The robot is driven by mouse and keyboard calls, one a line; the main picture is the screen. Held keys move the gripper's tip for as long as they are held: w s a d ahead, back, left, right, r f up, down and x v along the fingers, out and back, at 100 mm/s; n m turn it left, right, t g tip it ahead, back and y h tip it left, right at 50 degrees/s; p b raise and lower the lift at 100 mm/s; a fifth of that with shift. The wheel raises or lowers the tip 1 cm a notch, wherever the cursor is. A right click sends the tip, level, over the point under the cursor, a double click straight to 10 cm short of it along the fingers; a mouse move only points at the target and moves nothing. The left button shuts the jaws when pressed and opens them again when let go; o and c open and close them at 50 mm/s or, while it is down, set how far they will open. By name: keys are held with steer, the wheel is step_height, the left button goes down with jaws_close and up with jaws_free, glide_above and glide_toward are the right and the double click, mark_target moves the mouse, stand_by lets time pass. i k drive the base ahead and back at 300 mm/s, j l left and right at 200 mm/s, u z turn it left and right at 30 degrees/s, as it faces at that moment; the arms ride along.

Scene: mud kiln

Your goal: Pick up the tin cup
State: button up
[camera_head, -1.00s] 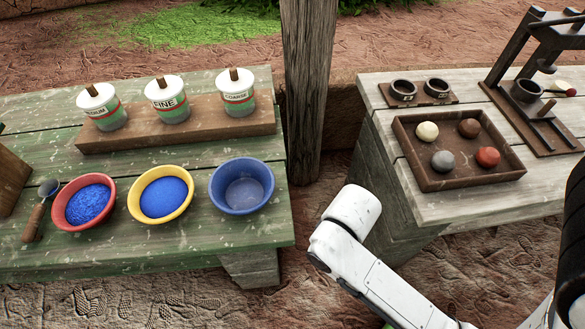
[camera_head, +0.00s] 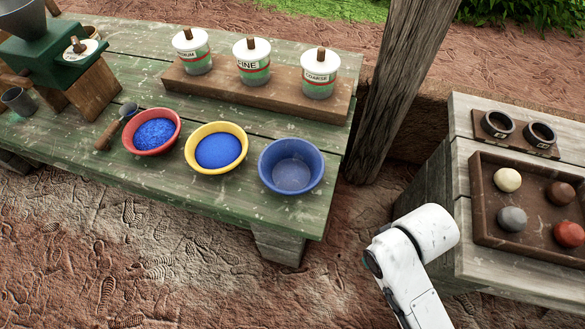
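A small grey metal cup (camera_head: 19,101), which looks like the tin cup, stands upright at the far left of the green-painted table (camera_head: 90,170). It is left of the grinder's wooden legs and below its green body. My gripper is not in view. Only a white part of my arm shows at the lower right, far from the cup.
A green grinder (camera_head: 60,62) stands behind the cup. A scoop (camera_head: 112,132), a red bowl (camera_head: 176,137), a yellow bowl (camera_head: 242,146) and a blue bowl (camera_head: 264,176) line the front. Lidded jars stand on a wooden block (camera_head: 200,84). A post (camera_head: 400,85) separates the tables.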

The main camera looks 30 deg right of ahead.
mark_target(21, 102)
steer(key=u, duration=0.3)
steer(key=i+j+u, duration=0.15)
steer(key=u, duration=0.2)
steer(key=i+u, duration=0.15)
steer(key=u, duration=0.2)
steer(key=i+j+u, duration=0.1)
steer(key=u, duration=0.25)
steer(key=i, duration=1.95)
steer(key=l+z, duration=0.05)
